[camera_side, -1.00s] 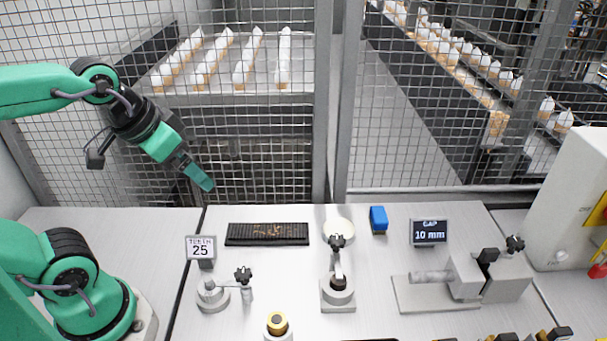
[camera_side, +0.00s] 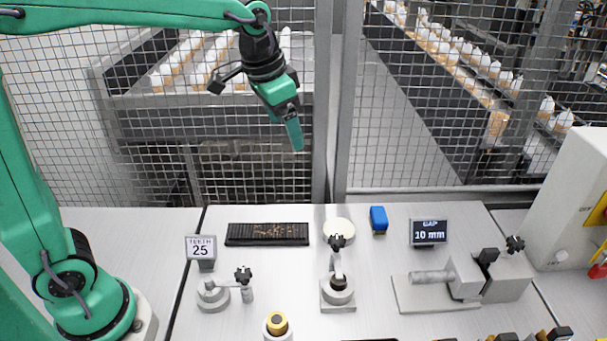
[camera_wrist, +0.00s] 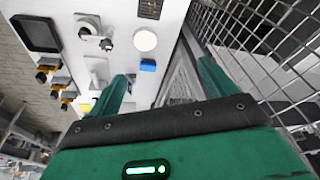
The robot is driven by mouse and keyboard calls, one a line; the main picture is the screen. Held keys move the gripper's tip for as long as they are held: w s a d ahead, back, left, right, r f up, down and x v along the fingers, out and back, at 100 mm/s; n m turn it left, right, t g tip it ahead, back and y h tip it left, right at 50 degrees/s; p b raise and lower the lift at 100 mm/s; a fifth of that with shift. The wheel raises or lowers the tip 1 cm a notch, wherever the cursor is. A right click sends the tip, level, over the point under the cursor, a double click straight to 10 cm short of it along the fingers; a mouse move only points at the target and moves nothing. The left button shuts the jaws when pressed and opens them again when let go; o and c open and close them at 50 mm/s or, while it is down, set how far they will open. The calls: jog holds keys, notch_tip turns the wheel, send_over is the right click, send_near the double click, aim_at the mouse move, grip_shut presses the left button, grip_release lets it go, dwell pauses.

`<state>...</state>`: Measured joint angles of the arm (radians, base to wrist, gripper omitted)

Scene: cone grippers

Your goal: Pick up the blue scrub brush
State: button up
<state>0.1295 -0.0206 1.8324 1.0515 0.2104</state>
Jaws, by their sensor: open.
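The blue scrub brush (camera_side: 378,218) stands at the back of the white table, right of a round cream disc and left of a small display. It also shows in the wrist view (camera_wrist: 148,65), above and between my fingers. My gripper (camera_side: 295,140) hangs in the air above and left of the brush, in front of the wire fence, apart from everything. In the wrist view its two green fingers (camera_wrist: 160,85) are spread apart with nothing between them.
A black tray (camera_side: 267,234) lies at the back left of the table. The cream disc (camera_side: 339,231) and a knobbed stand (camera_side: 338,290) are beside the brush. The "GAP 10 mm" display (camera_side: 429,232) is to its right. The wire fence (camera_side: 250,180) rises behind the table.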

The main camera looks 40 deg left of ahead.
jog(key=w+d+f+m+g, duration=0.1)
jog(key=w+d+f+m, duration=0.15)
jog(key=w, duration=0.45)
jog(key=m+g, duration=0.2)
jog(key=m, duration=0.1)
send_over(380, 214)
jog(key=f, duration=1.6)
jog(key=shift+a+f, duration=0.2)
jog(key=shift+f, duration=0.15)
jog(key=shift+d+f, duration=0.1)
jog(key=shift+f, duration=0.15)
jog(key=shift+f, duration=0.1)
jog(key=shift+f, duration=3.8)
jog(key=c, duration=1.1)
